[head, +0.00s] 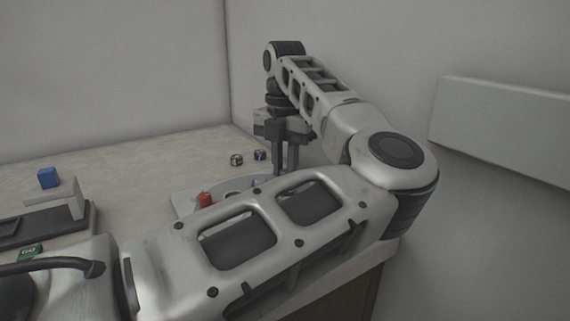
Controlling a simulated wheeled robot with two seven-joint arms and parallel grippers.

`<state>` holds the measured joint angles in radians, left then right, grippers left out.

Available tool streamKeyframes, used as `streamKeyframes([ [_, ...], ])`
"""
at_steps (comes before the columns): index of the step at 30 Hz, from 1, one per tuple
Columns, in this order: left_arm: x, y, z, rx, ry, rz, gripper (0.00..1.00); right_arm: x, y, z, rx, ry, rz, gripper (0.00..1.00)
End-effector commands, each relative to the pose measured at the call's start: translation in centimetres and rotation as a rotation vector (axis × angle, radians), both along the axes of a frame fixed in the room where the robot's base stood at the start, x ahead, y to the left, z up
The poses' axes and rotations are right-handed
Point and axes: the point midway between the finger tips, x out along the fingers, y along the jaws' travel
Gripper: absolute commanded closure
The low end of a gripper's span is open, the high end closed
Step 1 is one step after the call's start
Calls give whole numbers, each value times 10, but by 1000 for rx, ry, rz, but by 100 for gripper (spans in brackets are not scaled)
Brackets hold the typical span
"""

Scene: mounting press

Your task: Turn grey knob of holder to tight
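A pale grey plate (184,191) with a round ring-like part (236,186) lies on the table, and a red upright piece (205,199) stands at its left. This may be the holder; most of it is hidden behind my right arm. I cannot make out the grey knob. My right gripper (285,165) points down over the far right side of the plate. Its two fingers show a narrow gap, but their tips are partly hidden by my arm, so I cannot tell whether anything is between them. My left gripper is not in view.
A green label or button (30,252) is in front. Two small dark cylinders (236,159) (260,155) stand behind the plate. Walls close off the back and right.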

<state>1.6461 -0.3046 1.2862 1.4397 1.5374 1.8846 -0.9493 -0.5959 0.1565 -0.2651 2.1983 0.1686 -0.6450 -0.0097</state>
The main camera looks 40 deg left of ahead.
Motion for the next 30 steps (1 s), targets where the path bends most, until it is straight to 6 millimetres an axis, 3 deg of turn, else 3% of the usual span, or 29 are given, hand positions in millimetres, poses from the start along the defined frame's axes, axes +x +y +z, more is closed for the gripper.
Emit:
streamKeyframes([
  [2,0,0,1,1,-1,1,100,0,0,0,-1,1,1,59],
  [3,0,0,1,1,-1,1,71,0,0,0,-1,1,1,59],
  [5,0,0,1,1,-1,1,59,0,0,0,-2,1,0,59],
  [13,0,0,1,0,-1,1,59,-1,-1,-1,-2,3,0,59],
  [17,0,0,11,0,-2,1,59,-2,-1,1,-3,5,-1,59],
  [23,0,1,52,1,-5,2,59,-4,-4,9,-9,-4,-9,59],
  [30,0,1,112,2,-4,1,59,-2,-9,38,-7,-61,-28,59],
])
